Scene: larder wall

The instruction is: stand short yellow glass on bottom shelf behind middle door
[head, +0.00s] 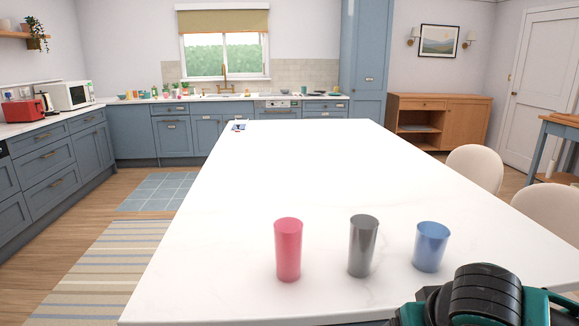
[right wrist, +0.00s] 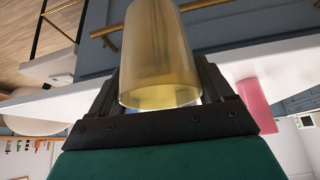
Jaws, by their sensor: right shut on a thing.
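The yellow glass (right wrist: 160,50) is see-through and fills the upper middle of the right wrist view. My right gripper (right wrist: 163,82) is shut on it, with a dark finger on each side. The glass's rim faces the wrist camera and its far end is cut off by the top of the picture. In the head view only my right arm shows at the lower right; the glass does not show there. My left gripper is in neither view. I cannot tell which door is the middle door, and no open shelf behind a door shows.
A white table (head: 270,170) fills the head view's middle. A pink glass (head: 288,250), a grey glass (head: 363,245) and a blue glass (head: 431,246) stand near its front. A blue-grey panel (right wrist: 235,25) with brass bars lies behind the held glass. White chairs (head: 475,167) stand right.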

